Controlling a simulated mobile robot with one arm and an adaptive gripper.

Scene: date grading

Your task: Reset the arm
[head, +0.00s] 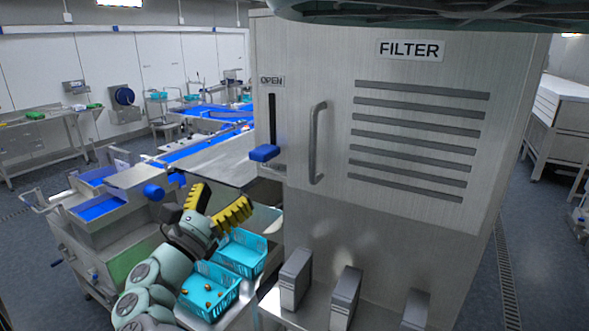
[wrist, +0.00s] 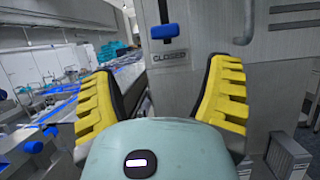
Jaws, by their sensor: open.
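My gripper (head: 217,208) is in front of the steel filter cabinet at the lower left of the head view, above the turquoise baskets. Its two yellow-padded fingers are spread apart with nothing between them. In the wrist view my gripper (wrist: 162,95) also shows open, facing the cabinet. The cabinet (head: 335,215) carries a blue lever (head: 264,153) at the bottom of its slot. The lever also shows in the wrist view (wrist: 170,31), above a "CLOSED" label. My gripper is apart from the lever.
A turquoise basket (head: 184,294) with several dates stands below my gripper, with another basket (head: 263,262) behind it. A vertical handle (head: 316,143) sticks out from the cabinet. Grey boxes (head: 296,277) stand along the cabinet's base. Blue-topped conveyors (head: 205,146) run behind at left.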

